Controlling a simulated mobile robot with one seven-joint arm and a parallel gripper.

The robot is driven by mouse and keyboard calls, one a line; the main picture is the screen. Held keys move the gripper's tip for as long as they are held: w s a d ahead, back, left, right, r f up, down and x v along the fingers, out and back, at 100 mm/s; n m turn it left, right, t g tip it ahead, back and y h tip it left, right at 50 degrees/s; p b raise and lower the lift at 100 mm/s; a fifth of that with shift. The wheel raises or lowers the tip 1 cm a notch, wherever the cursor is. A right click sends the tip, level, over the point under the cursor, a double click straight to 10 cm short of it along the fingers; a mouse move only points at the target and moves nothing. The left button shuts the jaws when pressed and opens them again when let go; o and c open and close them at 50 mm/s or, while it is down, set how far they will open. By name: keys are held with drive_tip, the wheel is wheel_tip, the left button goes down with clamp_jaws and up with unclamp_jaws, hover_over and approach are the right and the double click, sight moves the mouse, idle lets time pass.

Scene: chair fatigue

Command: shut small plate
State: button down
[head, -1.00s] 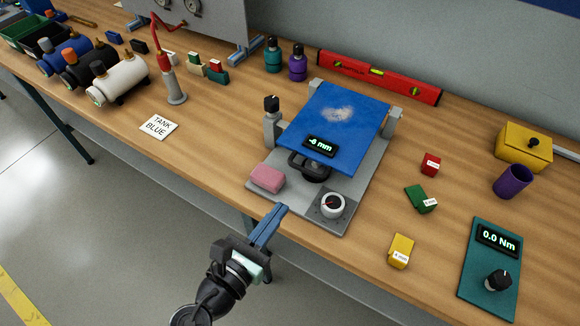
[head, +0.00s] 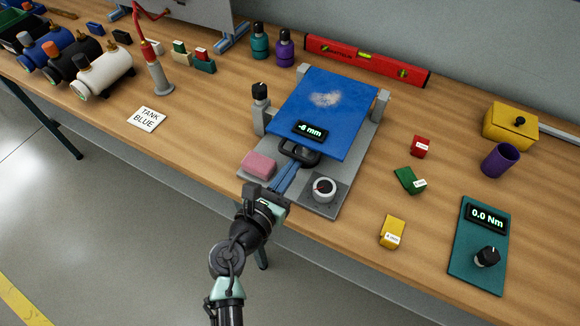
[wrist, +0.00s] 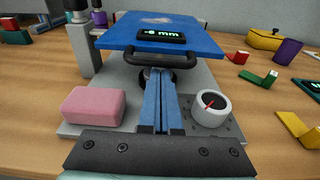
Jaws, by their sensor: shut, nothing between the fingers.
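The blue plate (head: 328,112) is raised above a grey base (head: 345,185), with a worn pale patch on its top. A display (head: 310,131) on its front edge reads about -6 mm.
A black knob on a post (head: 260,92) stands left of the plate. Green (head: 409,180), red (head: 421,146) and yellow (head: 392,232) blocks lie to the right, near a torque meter (head: 480,245). A red level (head: 368,60) lies behind.

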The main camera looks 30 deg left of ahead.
drive_tip(key=shift+r, duration=0.1)
drive_tip(key=r+p, duration=0.1)
drive_tip(key=p, duration=0.2)
drive_tip(key=shift+r, duration=0.3)
drive_tip(key=shift+f, duration=0.1)
drive_tip(key=shift+s+a, duration=0.1)
